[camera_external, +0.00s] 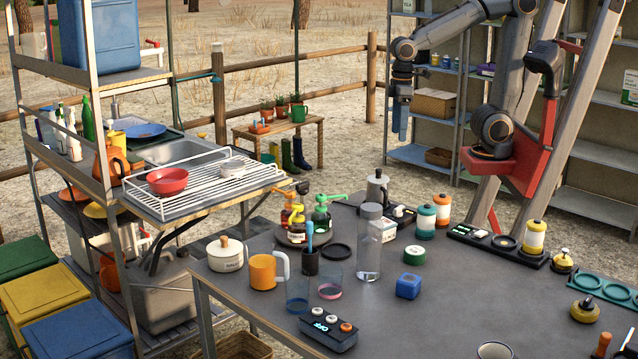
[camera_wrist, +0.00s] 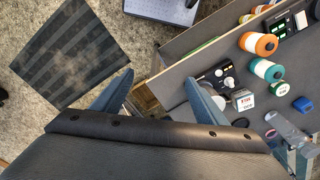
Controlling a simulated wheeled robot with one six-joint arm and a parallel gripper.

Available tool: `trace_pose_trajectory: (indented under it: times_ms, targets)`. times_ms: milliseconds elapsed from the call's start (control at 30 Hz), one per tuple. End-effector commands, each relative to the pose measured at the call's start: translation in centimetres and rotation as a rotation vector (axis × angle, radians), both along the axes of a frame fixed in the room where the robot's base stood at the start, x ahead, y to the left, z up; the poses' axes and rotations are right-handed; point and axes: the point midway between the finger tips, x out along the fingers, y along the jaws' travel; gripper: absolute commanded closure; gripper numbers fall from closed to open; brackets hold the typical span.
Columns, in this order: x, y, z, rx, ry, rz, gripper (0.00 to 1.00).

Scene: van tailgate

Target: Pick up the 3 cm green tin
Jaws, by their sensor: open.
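A small, low green tin (camera_external: 414,255) with a white mark on its top stands on the dark grey table (camera_external: 455,300). It is just right of the clear bottle and behind a blue cube. In the wrist view the green tin (camera_wrist: 283,89) shows at the right, beyond the fingers. My gripper (camera_external: 400,122) hangs high above and behind the table, well apart from the tin, pointing down. In the wrist view my gripper (camera_wrist: 160,90) has its two blue fingers spread apart with nothing between them.
The table right of the cube is mostly clear.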

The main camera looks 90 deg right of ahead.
Motion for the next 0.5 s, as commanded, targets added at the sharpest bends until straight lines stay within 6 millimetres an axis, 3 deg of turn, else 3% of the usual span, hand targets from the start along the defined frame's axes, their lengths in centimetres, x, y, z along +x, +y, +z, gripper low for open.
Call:
trace_pose_trajectory:
  times_ms: [367,500]
  targets:
    - [3.8,8.5,0.6,0.042,-0.078,0.257,0.33]
    - [5.0,14.6,0.8,0.07,-0.125,0.41,0.33]
